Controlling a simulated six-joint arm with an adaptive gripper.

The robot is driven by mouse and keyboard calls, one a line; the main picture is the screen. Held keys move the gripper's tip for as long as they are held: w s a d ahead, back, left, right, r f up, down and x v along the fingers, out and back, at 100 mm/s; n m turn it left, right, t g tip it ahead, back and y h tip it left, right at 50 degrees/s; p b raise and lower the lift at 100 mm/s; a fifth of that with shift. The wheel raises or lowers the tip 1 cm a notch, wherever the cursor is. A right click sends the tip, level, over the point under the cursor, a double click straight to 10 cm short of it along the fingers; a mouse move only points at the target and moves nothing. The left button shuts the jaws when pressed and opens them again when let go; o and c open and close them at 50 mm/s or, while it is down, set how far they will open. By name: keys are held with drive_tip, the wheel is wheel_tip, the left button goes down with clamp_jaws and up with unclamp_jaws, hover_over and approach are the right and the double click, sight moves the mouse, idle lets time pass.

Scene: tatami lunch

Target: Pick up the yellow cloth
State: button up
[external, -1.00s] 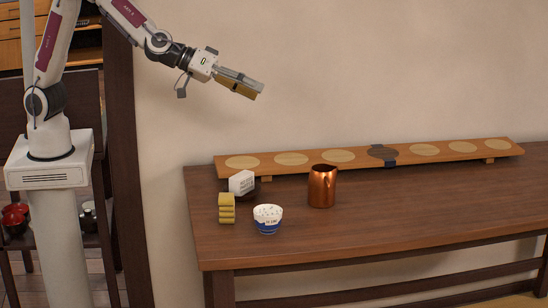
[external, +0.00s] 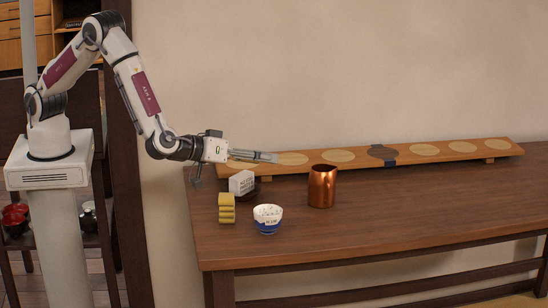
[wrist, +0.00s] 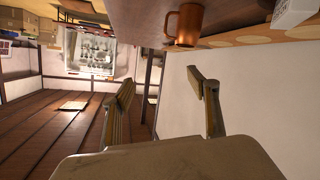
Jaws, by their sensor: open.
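The yellow cloth (external: 226,208) looks like a small folded, layered stack standing near the left end of the table in the external view. I cannot make it out in the wrist view. My gripper (external: 274,157) is open and empty, in the air above and beyond the cloth, a little to its right, with its fingers pointing right. In the wrist view its two fingers (wrist: 163,90) are spread apart with nothing between them.
A white block (external: 242,182) on a dark base stands just behind the cloth. A blue-and-white bowl (external: 268,224) stands to its right, and a copper mug (external: 322,188) farther right. A long board (external: 455,158) with round pads lies along the wall. The table's right side is clear.

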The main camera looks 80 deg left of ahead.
drive_tip(key=s+f+y, duration=0.3)
drive_tip(key=s+f, duration=0.1)
drive_tip(key=f, duration=0.2)
drive_tip(key=y, duration=0.4)
approach(220, 205)
drive_tip(key=shift+t, duration=0.4)
drive_tip(key=x, duration=0.5)
drive_tip(key=shift+s+a+f, duration=0.1)
drive_tip(key=shift+a+f, duration=0.05)
drive_tip(key=shift+f, duration=0.2)
drive_tip(key=shift+a, duration=0.1)
drive_tip(key=shift+x, duration=1.25)
drive_tip(key=shift+x, duration=2.65)
drive_tip(key=shift+s+a+f, duration=0.15)
drive_tip(key=c, duration=1.2)
